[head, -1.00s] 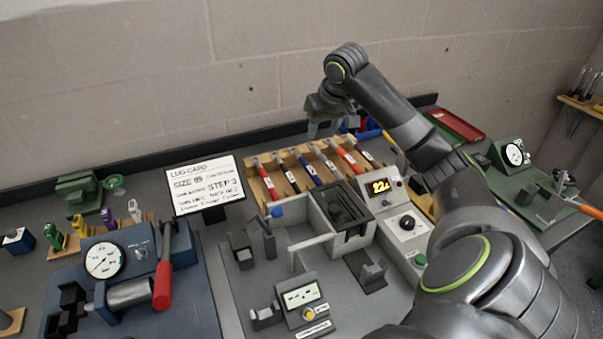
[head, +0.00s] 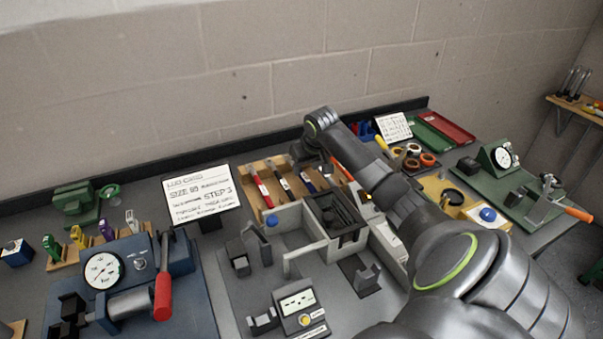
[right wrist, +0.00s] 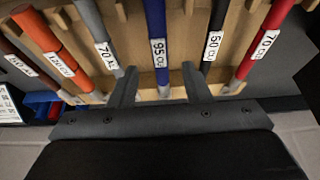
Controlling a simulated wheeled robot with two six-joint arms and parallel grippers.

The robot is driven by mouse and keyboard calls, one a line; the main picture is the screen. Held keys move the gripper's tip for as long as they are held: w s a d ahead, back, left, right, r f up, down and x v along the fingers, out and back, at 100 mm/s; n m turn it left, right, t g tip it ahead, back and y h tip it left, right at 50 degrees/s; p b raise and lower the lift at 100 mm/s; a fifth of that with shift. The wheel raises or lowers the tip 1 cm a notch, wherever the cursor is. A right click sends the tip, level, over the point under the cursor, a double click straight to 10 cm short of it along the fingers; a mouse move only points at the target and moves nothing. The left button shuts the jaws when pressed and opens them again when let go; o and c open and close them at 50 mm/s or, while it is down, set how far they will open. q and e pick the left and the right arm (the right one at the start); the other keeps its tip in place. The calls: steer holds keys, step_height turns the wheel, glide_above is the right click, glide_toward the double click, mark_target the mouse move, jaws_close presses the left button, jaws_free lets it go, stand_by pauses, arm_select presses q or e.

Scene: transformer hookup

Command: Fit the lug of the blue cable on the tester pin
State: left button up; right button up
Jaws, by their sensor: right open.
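The blue cable (right wrist: 156,35) lies in a wooden rack with a white label reading 95; its pale lug end is low between my fingers in the right wrist view. In the head view the blue cable (head: 308,183) shows in the rack beside my arm. My right gripper (right wrist: 160,74) is open, with one finger on each side of the blue cable; I cannot tell whether they touch it. In the head view that gripper (head: 310,152) is at the rack, its fingers mostly hidden. I cannot make out the tester pin. My left gripper is not in view.
A lug card (head: 201,196), a blue press (head: 130,270) and a grey fixture (head: 335,215) stand nearby.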

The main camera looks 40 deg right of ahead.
mark_target(304, 175)
steer(key=x, duration=0.4)
steer(key=shift+p, duration=0.4)
steer(key=shift+s, duration=0.1)
jaws_close()
